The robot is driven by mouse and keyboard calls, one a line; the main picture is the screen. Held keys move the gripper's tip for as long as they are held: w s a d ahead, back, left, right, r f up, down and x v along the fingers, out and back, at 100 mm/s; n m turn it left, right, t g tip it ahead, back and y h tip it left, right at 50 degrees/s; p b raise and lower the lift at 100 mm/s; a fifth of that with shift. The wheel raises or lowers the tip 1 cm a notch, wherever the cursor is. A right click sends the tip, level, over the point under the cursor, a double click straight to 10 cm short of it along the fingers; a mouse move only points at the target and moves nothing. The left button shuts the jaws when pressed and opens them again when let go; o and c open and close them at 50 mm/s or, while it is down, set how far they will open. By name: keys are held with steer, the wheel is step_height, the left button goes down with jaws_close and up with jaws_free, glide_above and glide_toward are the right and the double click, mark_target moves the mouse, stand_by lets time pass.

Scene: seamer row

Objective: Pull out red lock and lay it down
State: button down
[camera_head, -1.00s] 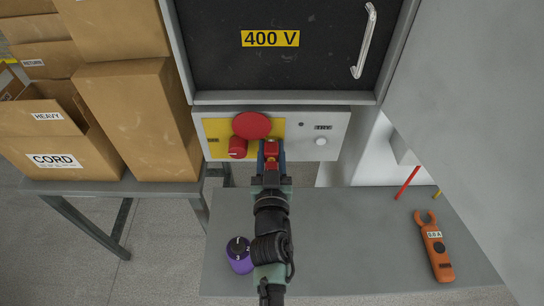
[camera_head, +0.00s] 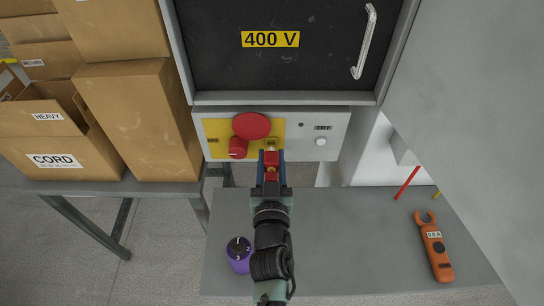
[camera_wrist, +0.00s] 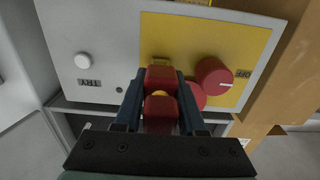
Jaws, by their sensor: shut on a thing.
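My gripper (camera_head: 271,160) is shut on the red lock (camera_head: 271,169), in front of the control panel's lower edge. In the wrist view the red lock (camera_wrist: 160,108) sits between the blue fingers, with a bit of yellow between its red parts. A small yellowish fitting (camera_head: 271,145) shows on the plate just beyond the fingertips. Whether the lock is fully clear of it is hard to tell.
A grey bench (camera_head: 330,240) lies below the panel, with free room in its middle. A purple knob-like dial (camera_head: 238,262) stands at its left, an orange clamp meter (camera_head: 436,250) lies at its right. Cardboard boxes (camera_head: 140,120) stand on a table at left.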

mark_target(271, 172)
steer(key=shift+s+r, duration=0.1)
steer(key=shift+s, duration=1.65)
